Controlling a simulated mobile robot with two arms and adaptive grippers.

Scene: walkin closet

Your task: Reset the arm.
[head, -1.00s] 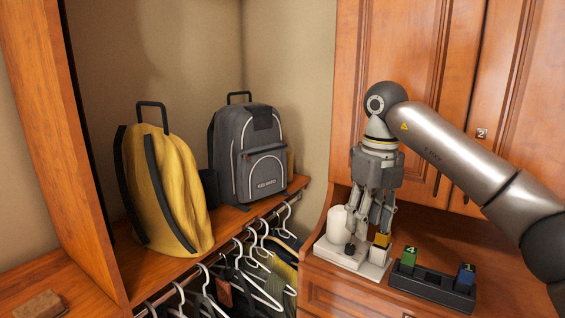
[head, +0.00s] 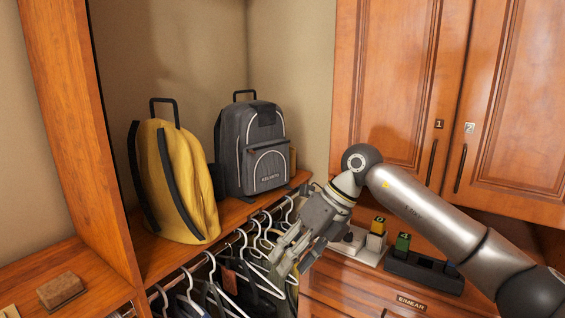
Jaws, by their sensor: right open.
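My right gripper (head: 290,254) is at the lower middle of the head view, at the end of my right arm, which comes in from the right. Its fingers are apart and point down and to the left, with nothing between them. It is in front of the hanging clothes, left of the white tray (head: 375,258) on the drawer counter. My left gripper is out of view.
A yellow backpack (head: 186,190) and a grey backpack (head: 252,150) stand on the shelf above several hangers (head: 215,285). A black holder (head: 424,275) with a green block (head: 402,242) sits on the counter, partly behind my arm. Cabinet doors (head: 395,85) rise behind.

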